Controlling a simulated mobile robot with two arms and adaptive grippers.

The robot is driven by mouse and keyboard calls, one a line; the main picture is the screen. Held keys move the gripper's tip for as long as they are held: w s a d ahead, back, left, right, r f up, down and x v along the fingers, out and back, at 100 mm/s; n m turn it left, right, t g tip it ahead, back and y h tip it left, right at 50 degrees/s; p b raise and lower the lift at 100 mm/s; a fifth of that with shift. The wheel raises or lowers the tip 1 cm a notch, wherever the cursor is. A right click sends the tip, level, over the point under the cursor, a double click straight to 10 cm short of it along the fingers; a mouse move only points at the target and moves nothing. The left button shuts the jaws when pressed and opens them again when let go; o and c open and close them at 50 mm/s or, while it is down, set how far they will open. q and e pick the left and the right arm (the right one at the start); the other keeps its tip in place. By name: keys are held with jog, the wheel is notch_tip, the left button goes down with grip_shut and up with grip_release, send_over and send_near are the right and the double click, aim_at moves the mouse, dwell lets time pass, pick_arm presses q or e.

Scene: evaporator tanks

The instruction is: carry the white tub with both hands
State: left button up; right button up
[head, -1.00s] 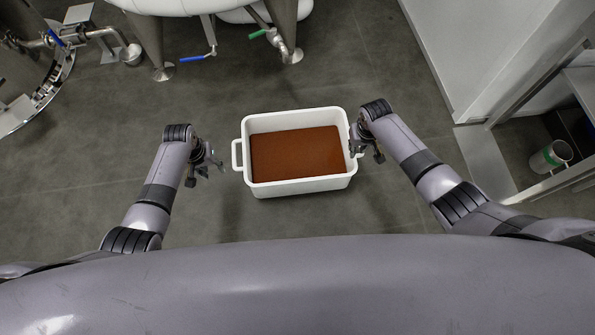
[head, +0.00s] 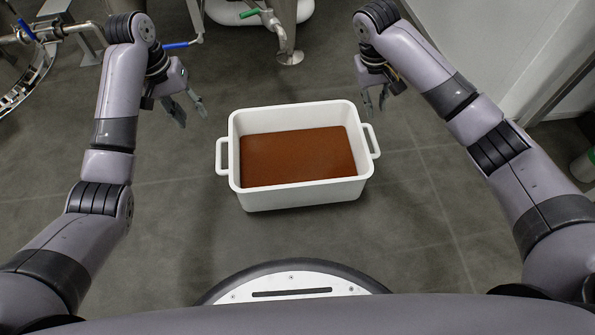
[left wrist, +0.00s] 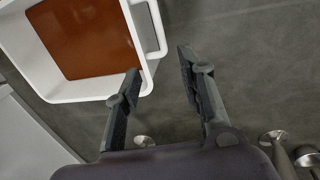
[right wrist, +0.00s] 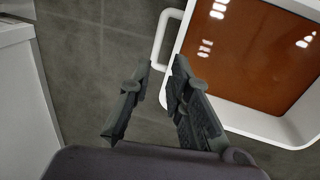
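The white tub (head: 300,196) is a rectangular open container with reddish-brown contents. It appears to stand on the floor in the middle of the head view, with a loop handle on its left end (head: 221,157) and right end (head: 373,140). My left gripper (head: 188,110) is open and empty, above and beyond the left handle, apart from it. In the left wrist view the handle (left wrist: 161,28) lies ahead of the spread fingers. My right gripper (head: 376,108) is open and empty, beyond the right handle. In the right wrist view the handle (right wrist: 161,38) lies just ahead of the fingertips.
Steel tank legs (head: 283,30) with a green valve lever (head: 250,13) and a blue lever (head: 176,45) stand behind the tub. A pale wall panel (head: 490,40) is at the right. The grey floor (head: 180,210) around the tub is clear.

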aim_at(218, 149)
pick_arm(q)
jog(key=shift+f, duration=0.1)
pick_arm(e)
jog(key=shift+f, duration=0.1)
